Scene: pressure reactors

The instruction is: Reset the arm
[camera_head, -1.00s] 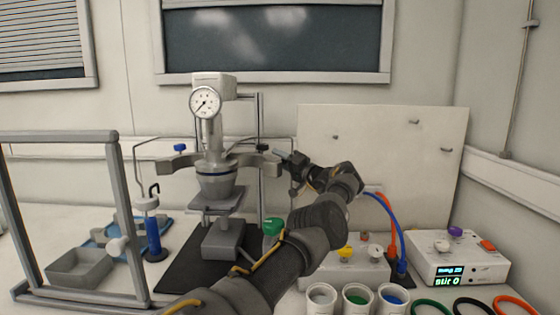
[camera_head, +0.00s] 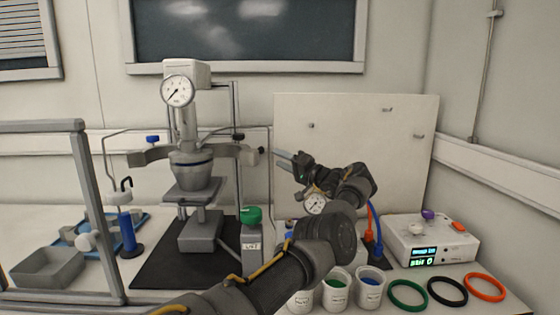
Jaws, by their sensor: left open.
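My left arm comes in from the bottom, and its dark left gripper (camera_head: 283,160) is open with nothing seen between its fingers. It points left, just right of the reactor's clamp arm (camera_head: 245,154), with a small gap between them in the picture. The reactor (camera_head: 192,168) stands upright on its stand, with a round gauge (camera_head: 177,91) on its head. A grey block (camera_head: 201,232) sits below the vessel on a black mat (camera_head: 160,265). My right gripper is not in view.
A green-capped bottle (camera_head: 251,240) stands close to my forearm. Cups (camera_head: 337,290) and coloured rings (camera_head: 447,291) lie front right. A control box (camera_head: 430,243) is at right; a white board (camera_head: 400,150) stands behind. A grey frame (camera_head: 82,190) and tray (camera_head: 47,268) are at left.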

